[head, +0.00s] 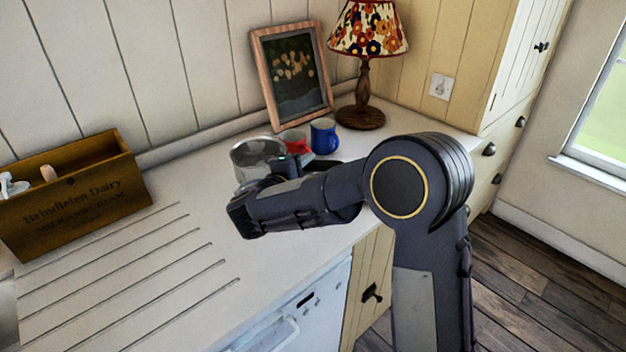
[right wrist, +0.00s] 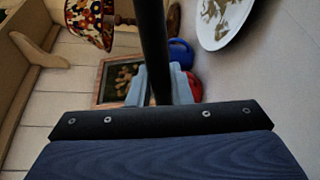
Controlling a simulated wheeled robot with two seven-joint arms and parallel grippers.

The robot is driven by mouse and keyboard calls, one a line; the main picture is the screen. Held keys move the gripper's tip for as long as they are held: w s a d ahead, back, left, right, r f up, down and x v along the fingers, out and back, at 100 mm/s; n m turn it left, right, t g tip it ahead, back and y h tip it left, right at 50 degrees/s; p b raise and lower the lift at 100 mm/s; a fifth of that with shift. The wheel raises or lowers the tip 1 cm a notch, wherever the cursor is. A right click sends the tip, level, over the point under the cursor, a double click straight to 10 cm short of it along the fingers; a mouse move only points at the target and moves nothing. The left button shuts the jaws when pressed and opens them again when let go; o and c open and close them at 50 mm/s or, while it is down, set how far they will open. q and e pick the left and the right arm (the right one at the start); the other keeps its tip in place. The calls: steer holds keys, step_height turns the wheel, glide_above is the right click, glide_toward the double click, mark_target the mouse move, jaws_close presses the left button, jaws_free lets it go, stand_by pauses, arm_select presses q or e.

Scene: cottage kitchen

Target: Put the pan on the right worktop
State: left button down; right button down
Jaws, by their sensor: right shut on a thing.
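The pan (head: 258,153) is a silvery metal vessel over the white worktop (head: 300,245), left of the mugs. I cannot tell whether it touches the surface. My right gripper (head: 262,188) is at the pan's near side, its fingers largely hidden by the wrist. In the right wrist view, a long dark bar, seemingly the pan's handle (right wrist: 150,45), runs between the pale fingertips of my right gripper (right wrist: 160,88), which is shut on it. The pan's body is not clear in that view. My left gripper is not in view.
A red mug (head: 295,142) and a blue mug (head: 324,136) stand close right of the pan. Behind are a framed picture (head: 292,75) and a lamp (head: 366,60). A wooden crate (head: 75,195) stands left. The wrist view shows a patterned plate (right wrist: 222,22). The grooved front-left surface is clear.

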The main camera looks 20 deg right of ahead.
steer(key=w+d+f, duration=0.1)
steer(key=d+f, duration=0.1)
steer(key=f, duration=0.1)
steer(key=shift+w, duration=0.4)
steer(key=f, duration=0.3)
steer(key=shift+w+d+p, duration=0.25)
steer(key=shift+d+p, duration=0.05)
steer(key=shift+f, duration=0.45)
steer(key=shift+f, duration=0.1)
steer(key=c, duration=1.3)
jaws_free()
steer(key=shift+s, duration=0.1)
steer(key=shift+f, duration=0.1)
